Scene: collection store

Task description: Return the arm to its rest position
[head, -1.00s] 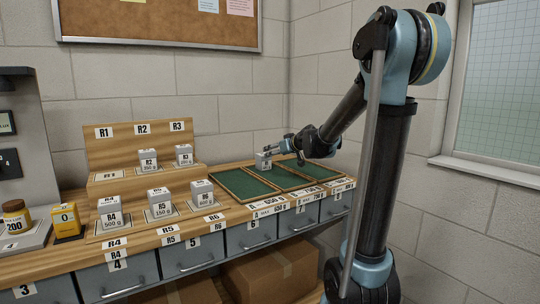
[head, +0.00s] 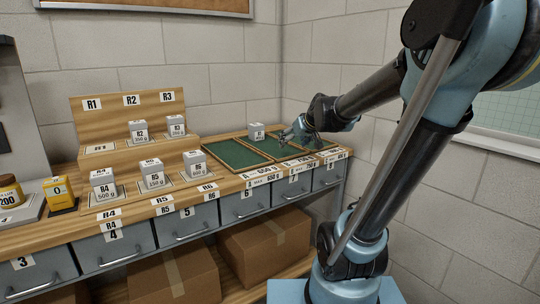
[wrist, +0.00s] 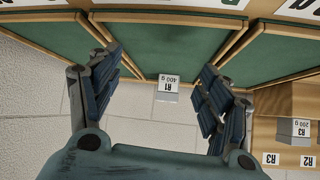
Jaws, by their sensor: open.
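A small grey-white block labelled R1 400 g (wrist: 168,87) stands at the far end of the middle green-lined tray (wrist: 165,45). It also shows in the head view (head: 256,131). My gripper (head: 284,141) is open and empty, to the right of the block and apart from it, over the trays. In the wrist view my gripper's (wrist: 160,88) two fingers are spread wide, and the block shows in the gap between them without contact. My arm reaches in from the right in the head view, bent and stretched out over the bench.
A stepped wooden rack (head: 120,141) with several labelled grey blocks stands left of the trays. Drawers (head: 185,225) and cardboard boxes (head: 265,248) are below. A wall closes the back and right.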

